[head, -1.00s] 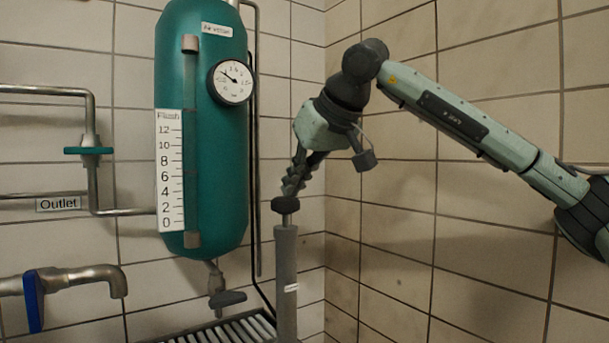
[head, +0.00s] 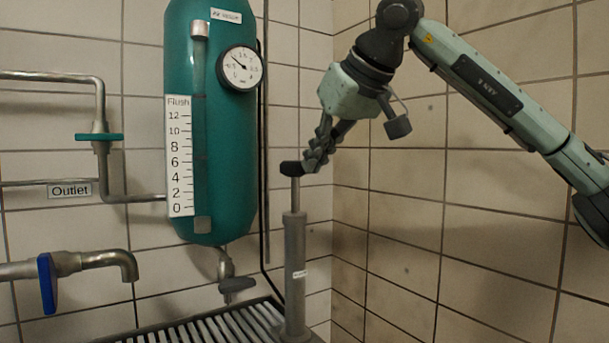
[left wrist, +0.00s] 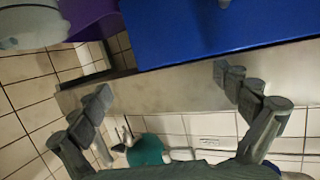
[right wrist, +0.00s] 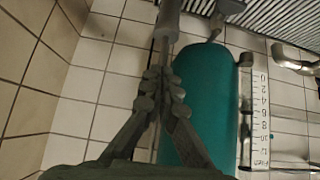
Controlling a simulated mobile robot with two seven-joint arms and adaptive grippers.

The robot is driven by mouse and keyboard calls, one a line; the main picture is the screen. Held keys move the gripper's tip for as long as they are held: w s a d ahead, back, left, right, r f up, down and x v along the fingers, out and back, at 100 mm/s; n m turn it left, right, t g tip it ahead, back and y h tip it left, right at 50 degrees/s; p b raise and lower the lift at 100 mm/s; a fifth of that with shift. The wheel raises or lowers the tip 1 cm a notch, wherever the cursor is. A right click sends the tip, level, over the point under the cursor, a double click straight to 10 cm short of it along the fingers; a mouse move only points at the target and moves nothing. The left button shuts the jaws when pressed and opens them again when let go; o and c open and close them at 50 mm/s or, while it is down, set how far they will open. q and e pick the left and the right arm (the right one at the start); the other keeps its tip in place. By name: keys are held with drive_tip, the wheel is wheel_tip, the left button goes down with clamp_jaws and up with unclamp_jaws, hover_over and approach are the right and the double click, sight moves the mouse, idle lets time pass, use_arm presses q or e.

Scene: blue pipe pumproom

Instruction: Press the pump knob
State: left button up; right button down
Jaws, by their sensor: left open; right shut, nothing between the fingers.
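The pump (head: 295,260) is an upright grey cylinder with a thin rod rising from its top. Its dark knob (head: 291,168) caps the rod, which stands well out of the cylinder. My right gripper (head: 310,163) is shut and empty, its fingertips at the right side of the knob; I cannot tell whether they touch. In the right wrist view, the closed fingertips (right wrist: 163,78) overlap the pump rod (right wrist: 164,45) and hide the knob. My left gripper (left wrist: 165,85) is open and empty in the left wrist view, away from the pump.
A teal tank (head: 222,130) with a round gauge (head: 240,68) and a level scale (head: 180,155) hangs left of the pump. A slatted grate (head: 205,325) lies below. Pipes and a blue-handled tap (head: 47,283) are at left. A blue surface (left wrist: 220,30) shows in the left wrist view.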

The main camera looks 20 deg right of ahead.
drive_tip(key=v, duration=0.6)
drive_tip(key=shift+r, duration=0.3)
drive_tip(key=shift+s+d, duration=0.1)
idle(1.2)
